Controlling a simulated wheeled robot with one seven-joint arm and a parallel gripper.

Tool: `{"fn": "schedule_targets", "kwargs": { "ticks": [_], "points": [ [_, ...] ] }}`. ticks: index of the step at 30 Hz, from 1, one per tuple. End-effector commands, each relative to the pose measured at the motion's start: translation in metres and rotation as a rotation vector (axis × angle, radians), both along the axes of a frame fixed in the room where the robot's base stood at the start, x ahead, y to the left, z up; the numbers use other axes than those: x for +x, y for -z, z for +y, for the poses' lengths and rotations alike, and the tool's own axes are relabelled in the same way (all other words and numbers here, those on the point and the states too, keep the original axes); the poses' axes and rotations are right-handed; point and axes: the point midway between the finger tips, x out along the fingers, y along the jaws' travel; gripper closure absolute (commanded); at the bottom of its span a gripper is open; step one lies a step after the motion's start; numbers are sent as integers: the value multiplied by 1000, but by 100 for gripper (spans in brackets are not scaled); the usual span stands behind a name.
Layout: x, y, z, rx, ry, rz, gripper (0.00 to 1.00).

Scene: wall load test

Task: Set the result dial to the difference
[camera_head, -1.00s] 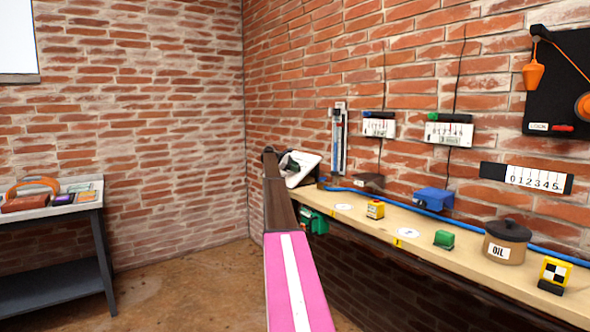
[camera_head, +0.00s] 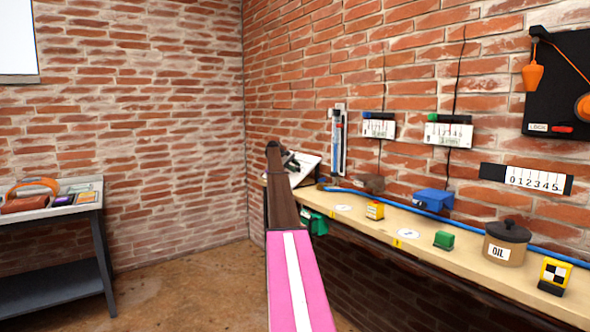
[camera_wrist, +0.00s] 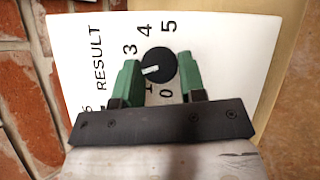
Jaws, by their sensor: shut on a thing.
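In the wrist view a white plate marked RESULT (camera_wrist: 95,60) carries a black round dial knob (camera_wrist: 160,62) with a white pointer mark. Figures 0, 1, 3, 4 and 5 show around it. The pointer faces left, toward the spot between 1 and 3 that my finger covers. My gripper (camera_wrist: 158,75) has green fingers on both sides of the knob and is shut on it. In the head view the tilted white plate (camera_head: 308,166) stands at the far end of the bench, partly behind my arm; the knob cannot be made out there.
Two wall scales (camera_head: 379,128) (camera_head: 448,133) hang above the bench (camera_head: 465,262). A yellow block (camera_head: 375,210), green block (camera_head: 444,240), oil pot (camera_head: 506,243) and checkered block (camera_head: 554,275) stand along it. A dark side table (camera_head: 60,225) is at left; the floor between is clear.

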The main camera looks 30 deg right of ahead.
Motion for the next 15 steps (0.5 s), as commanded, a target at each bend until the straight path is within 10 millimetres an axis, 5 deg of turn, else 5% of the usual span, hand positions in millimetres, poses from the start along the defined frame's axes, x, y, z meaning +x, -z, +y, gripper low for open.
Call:
{"fn": "schedule_targets", "kwargs": {
  "ticks": [12,13,15],
  "points": [
    [1,0,1,2,3,-4,86],
    [1,1,1,2,3,-4,56],
    [1,0,1,2,2,-4,37]
  ]
}}
